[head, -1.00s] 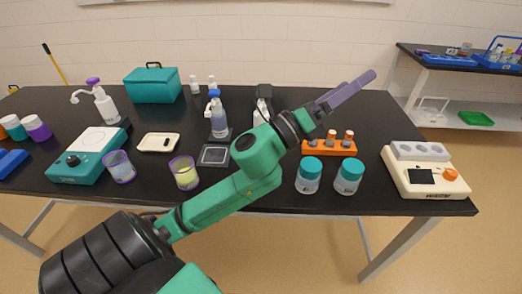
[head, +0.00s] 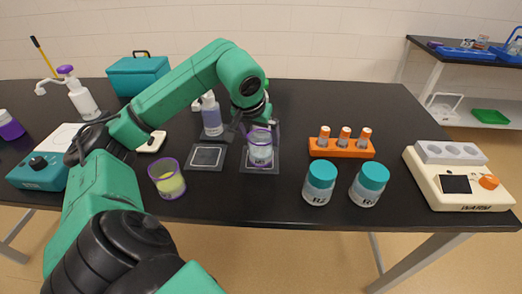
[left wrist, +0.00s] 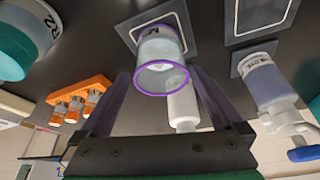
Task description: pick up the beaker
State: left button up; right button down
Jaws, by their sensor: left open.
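A clear beaker (head: 261,153) with a purple rim stands upright on a dark pad (head: 246,168) near the table's middle. The beaker also shows in the left wrist view (left wrist: 160,48), between the two purple finger tips. My left gripper (head: 256,124) points down at the beaker from behind, its fingers open on either side; contact cannot be told. The left wrist view shows the same open gripper (left wrist: 160,76). The gripper partly hides a white bottle behind the beaker; the bottle shows in the left wrist view (left wrist: 183,108). My right gripper is not in view.
A pump bottle (head: 211,117) and an empty pad (head: 207,157) are left of the beaker. A second purple-rimmed beaker with yellow contents (head: 169,183) stands at front left. An orange vial rack (head: 341,152), two teal-lidded jars (head: 320,188) and a warmer (head: 462,190) are at right.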

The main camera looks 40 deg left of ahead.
pick_arm(q)
jog(key=x, duration=0.5)
jog(key=shift+s+d+f+p, duration=0.1)
jog(key=shift+s+f+p, duration=0.1)
jog(key=shift+s+p, duration=0.1)
jog(key=shift+w+f, duration=0.25)
jog(key=shift+f, duration=0.1)
jog(key=c, duration=1.3)
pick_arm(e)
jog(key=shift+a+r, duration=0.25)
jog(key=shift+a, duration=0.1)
pick_arm(q)
jog(key=shift+r, duration=0.1)
